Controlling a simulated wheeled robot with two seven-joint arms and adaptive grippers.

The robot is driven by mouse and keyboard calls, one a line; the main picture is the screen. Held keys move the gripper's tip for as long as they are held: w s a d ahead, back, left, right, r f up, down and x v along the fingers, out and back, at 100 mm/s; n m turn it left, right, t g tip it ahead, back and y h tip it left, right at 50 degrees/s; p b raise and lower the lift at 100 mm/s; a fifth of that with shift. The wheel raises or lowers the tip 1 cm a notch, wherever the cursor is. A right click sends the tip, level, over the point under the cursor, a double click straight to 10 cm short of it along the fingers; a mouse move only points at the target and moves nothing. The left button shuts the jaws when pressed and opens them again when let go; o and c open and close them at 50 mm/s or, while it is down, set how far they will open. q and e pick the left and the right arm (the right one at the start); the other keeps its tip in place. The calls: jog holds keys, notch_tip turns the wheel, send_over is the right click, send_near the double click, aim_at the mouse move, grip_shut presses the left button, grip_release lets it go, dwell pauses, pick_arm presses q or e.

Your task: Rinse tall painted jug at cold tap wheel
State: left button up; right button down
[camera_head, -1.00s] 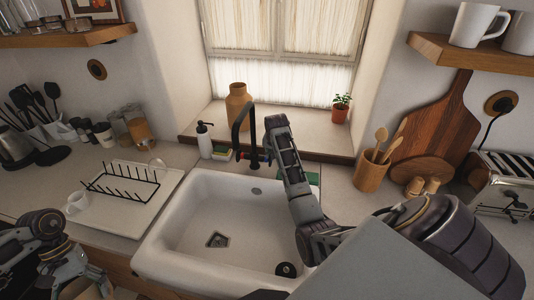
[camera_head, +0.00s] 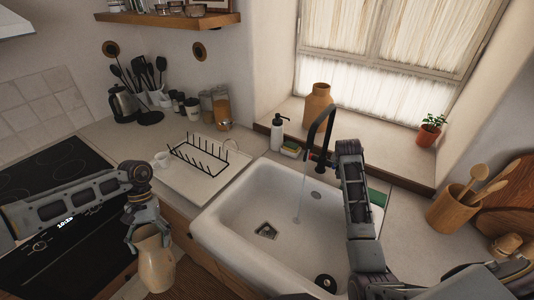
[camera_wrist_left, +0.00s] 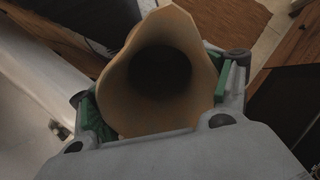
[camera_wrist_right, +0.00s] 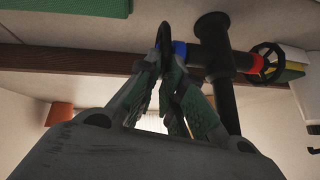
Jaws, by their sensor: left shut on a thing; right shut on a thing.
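The tall painted jug (camera_head: 156,265) is cream to tan, roughly upright, held left of the sink and clear of it. My left gripper (camera_head: 146,222) is shut on its upper part; the left wrist view looks into the open mouth of the jug (camera_wrist_left: 120,85). The black tap (camera_head: 326,122) arches over the sink (camera_head: 240,210), and a thin stream of water (camera_head: 301,195) falls from it. In the right wrist view, my right gripper (camera_wrist_right: 168,58) is shut at the dark cold tap wheel (camera_wrist_right: 165,36), beside a blue ring (camera_wrist_right: 180,48). My arm hides that grip in the head view.
A wheel with a red ring (camera_wrist_right: 260,63) is on the tap's other side. A wooden utensil pot (camera_head: 453,208) stands right.

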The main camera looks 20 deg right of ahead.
jog(key=c, duration=1.6)
grip_release()
jog(key=shift+o, duration=0.2)
jog(key=v, duration=1.2)
jog(key=shift+a+f, duration=0.1)
